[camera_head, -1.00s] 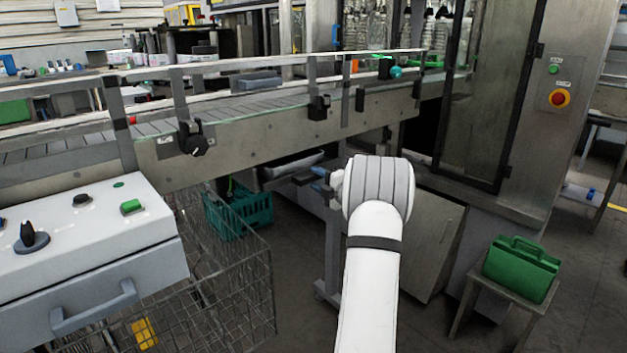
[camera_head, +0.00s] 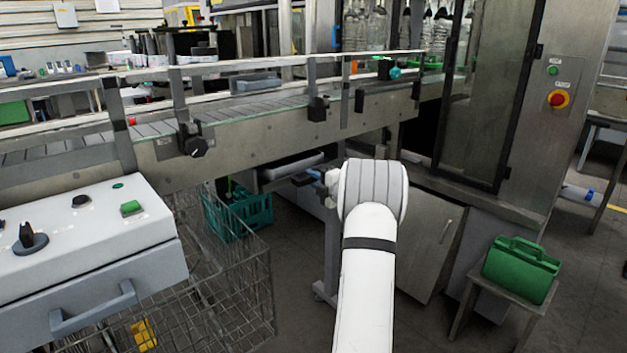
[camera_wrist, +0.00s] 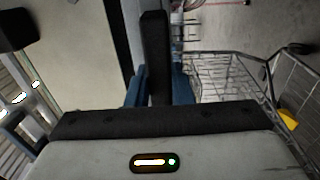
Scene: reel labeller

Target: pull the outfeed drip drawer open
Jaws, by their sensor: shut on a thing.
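The outfeed drip drawer (camera_head: 288,168) is a shallow grey tray under the conveyor, left of my arm in the head view. My gripper (camera_head: 314,177) is at its right end, mostly hidden behind my own white wrist. In the wrist view, the blue fingers of my gripper (camera_wrist: 158,92) are closed on both sides of a dark upright bar, which appears to be the drawer handle (camera_wrist: 155,50). How far the drawer stands out is hard to tell from these views.
The conveyor (camera_head: 270,122) runs above the drawer. A wire cart (camera_head: 225,290) and a teal crate (camera_head: 240,215) are below left; the cart also shows in the wrist view (camera_wrist: 225,72). A stool with a green box (camera_head: 520,268) stands right. A grey control box (camera_head: 90,250) is front left.

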